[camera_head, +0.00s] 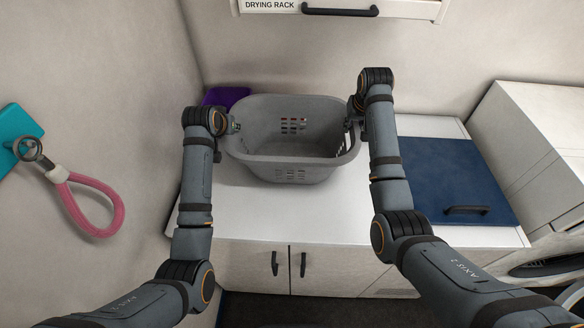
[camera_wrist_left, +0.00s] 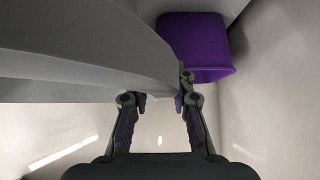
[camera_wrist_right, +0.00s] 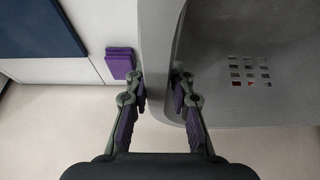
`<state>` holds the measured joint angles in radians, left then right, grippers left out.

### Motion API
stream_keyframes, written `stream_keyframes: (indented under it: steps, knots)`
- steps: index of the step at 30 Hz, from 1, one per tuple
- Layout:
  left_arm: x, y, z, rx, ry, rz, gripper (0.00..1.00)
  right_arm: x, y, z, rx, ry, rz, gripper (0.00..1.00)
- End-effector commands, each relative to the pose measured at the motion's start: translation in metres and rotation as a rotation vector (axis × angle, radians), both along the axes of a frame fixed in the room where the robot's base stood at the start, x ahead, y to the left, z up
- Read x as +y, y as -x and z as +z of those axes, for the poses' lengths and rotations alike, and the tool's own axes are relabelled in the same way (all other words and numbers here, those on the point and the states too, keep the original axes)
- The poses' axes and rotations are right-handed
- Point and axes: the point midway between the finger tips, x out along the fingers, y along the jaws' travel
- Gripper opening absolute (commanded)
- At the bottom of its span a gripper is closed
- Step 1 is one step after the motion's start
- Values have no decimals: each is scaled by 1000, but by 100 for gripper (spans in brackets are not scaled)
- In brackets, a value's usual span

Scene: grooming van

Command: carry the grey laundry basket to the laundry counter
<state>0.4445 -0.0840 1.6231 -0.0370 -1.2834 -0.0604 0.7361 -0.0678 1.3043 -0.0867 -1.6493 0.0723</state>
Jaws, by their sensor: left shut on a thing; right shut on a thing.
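The grey laundry basket (camera_head: 292,164) is upright over the white counter (camera_head: 272,210), empty as far as I see. Whether its base touches the counter I cannot tell. My left gripper (camera_head: 234,126) is shut on the basket's left rim. In the left wrist view, the left fingertips (camera_wrist_left: 160,92) meet at the rim's end, and the basket (camera_wrist_left: 75,60) fills the upper left. My right gripper (camera_head: 351,122) is shut on the right rim. In the right wrist view, the right fingertips (camera_wrist_right: 158,82) sit on either side of the rim, with the basket's slotted wall (camera_wrist_right: 285,85) beside them.
A purple bin (camera_head: 225,96) stands behind the basket's left side. A blue panel with a black handle (camera_head: 455,180) lies right of the basket. A pink loop (camera_head: 92,208) hangs on the left wall. A drying rack cabinet (camera_head: 400,8) is above. Counter in front is clear.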

Motion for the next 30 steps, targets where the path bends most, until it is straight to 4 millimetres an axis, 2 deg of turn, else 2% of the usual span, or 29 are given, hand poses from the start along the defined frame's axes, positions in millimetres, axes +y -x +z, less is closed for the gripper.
stream_keyframes:
  steps: [2,3,7,16,19,30]
  knots:
    - [3,0,-12,-2,-8,4,0,-4,0,-12,-2,7,-6,0]
    - [3,0,-7,-1,-8,4,27,-4,0,-7,-1,7,-6,27]
    - [2,0,-7,0,-6,3,45,-3,0,-7,0,6,-5,44]
    - [1,1,-6,0,-2,1,46,-1,0,-6,0,2,-2,45]
    - [1,6,0,-2,-2,1,46,-1,0,-6,0,1,-2,45]
    - [5,66,59,-3,-2,2,46,0,0,-6,0,1,0,45]
